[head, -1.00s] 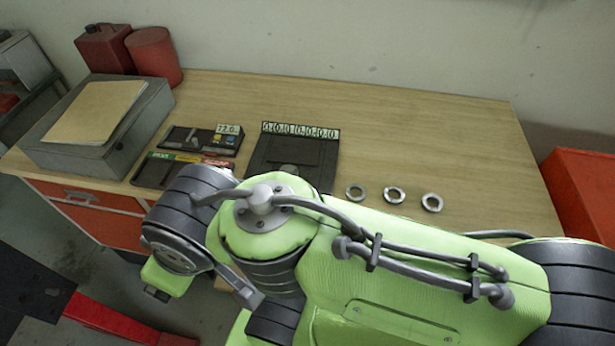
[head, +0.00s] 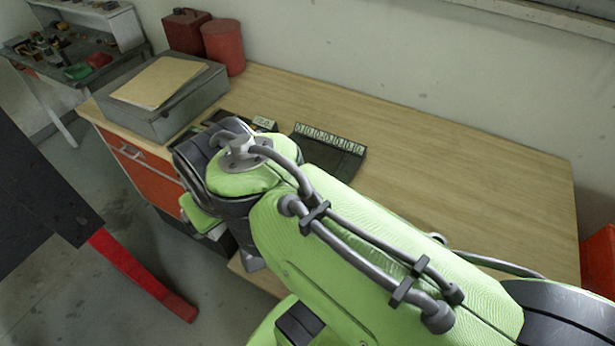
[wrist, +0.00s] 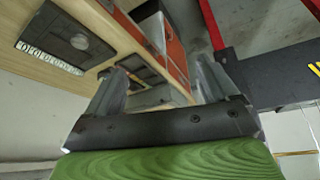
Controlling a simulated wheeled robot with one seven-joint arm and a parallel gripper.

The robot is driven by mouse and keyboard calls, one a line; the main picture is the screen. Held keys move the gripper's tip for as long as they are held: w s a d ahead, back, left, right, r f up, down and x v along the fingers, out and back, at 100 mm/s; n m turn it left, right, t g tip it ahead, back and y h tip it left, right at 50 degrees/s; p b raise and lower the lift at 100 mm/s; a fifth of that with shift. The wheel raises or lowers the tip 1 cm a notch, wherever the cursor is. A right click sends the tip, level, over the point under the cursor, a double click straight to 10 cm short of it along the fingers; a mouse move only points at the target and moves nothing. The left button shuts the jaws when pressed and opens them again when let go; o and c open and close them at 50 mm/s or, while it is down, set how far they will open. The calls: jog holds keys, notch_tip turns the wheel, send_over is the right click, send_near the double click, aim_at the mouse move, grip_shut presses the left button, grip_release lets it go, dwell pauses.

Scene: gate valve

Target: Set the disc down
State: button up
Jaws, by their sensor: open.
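A round grey disc (wrist: 80,42) lies in the dark tray with a row of number labels (wrist: 50,45) in the wrist view. The same tray (head: 335,153) shows in the head view, partly behind my arm, and the disc cannot be made out there. My gripper (wrist: 163,65) is open, with its two fingers apart and no disc between them. It is off to one side of the labelled tray, near the bench's drawer front. In the head view my own arm hides the fingers.
The wooden bench top (head: 440,150) is clear at the right. A grey box (head: 165,110) with a tan folder (head: 160,82), a red can (head: 187,32) and a red canister (head: 223,47) stand at the left. The red drawer front (head: 140,165) is below the bench edge.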

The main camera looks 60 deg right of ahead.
jog(key=w+d+f+m+g, duration=0.1)
jog(key=w+d+f+m, duration=0.15)
jog(key=d, duration=0.65)
jog(key=w+d+f+m+g+h, duration=0.1)
jog(key=d+f+m, duration=0.3)
jog(key=d, duration=0.5)
jog(key=w+d+f+m+g, duration=0.1)
jog(key=w+d+f+m, duration=0.15)
jog(key=d, duration=0.65)
jog(key=shift+m, duration=0.3)
jog(key=x, duration=0.6)
jog(key=s+x, duration=0.1)
jog(key=x, duration=0.2)
jog(key=shift+d+f, duration=0.1)
jog(key=shift+f, duration=0.35)
jog(key=x, duration=0.6)
jog(key=shift+s, duration=0.3)
jog(key=shift+r, duration=0.1)
jog(key=shift+c, duration=0.6)
jog(key=c, duration=1.4)
notch_tip(320, 180, up, 10)
jog(key=shift+c, duration=0.2)
